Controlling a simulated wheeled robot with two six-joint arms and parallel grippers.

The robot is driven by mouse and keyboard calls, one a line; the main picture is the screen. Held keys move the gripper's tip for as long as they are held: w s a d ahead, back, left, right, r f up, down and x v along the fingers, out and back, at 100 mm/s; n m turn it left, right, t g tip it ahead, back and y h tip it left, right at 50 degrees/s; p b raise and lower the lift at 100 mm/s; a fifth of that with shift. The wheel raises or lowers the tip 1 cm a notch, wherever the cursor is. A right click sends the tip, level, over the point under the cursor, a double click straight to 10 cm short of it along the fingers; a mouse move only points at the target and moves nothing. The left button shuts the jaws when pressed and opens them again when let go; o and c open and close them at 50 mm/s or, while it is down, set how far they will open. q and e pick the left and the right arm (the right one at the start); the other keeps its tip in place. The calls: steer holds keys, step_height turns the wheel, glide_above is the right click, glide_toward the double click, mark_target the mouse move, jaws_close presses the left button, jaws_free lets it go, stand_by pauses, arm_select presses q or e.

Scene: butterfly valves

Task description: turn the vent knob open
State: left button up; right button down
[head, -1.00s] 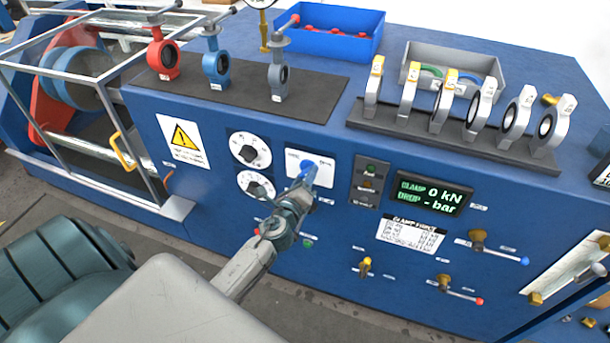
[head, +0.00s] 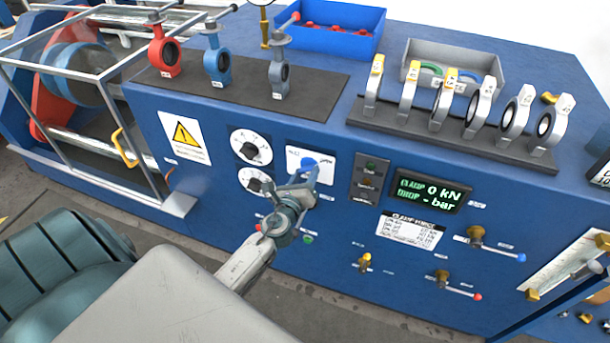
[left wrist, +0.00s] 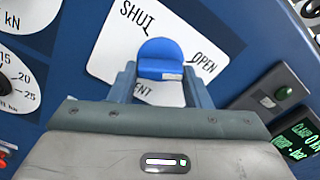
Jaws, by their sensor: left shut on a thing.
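The blue vent knob (head: 309,163) sits on a white plate on the front of the blue bench. In the left wrist view the knob (left wrist: 160,56) stands in the middle, between SHUT at upper left and OPEN at right. The plate (left wrist: 108,58) also shows part of the word VENT, partly hidden by my gripper. My left gripper (head: 304,178) is shut on the knob, with one blue-grey finger on each side of it in the wrist view (left wrist: 160,85). The fingers hide the knob's lower part. My right gripper is not in view.
Two white dials (head: 251,147) lie left of the knob. A button box (head: 368,182) and the green-lettered display (head: 430,192) are to the right. Lever valves (head: 477,238) stick out lower right. Butterfly valves (head: 280,80) stand on the bench top.

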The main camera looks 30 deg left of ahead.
arm_select(q)
steer(key=o, duration=1)
steer(key=b+v, duration=0.3)
steer(key=v, duration=0.8)
steer(key=shift+f, duration=0.1)
steer(key=shift+a, duration=0.1)
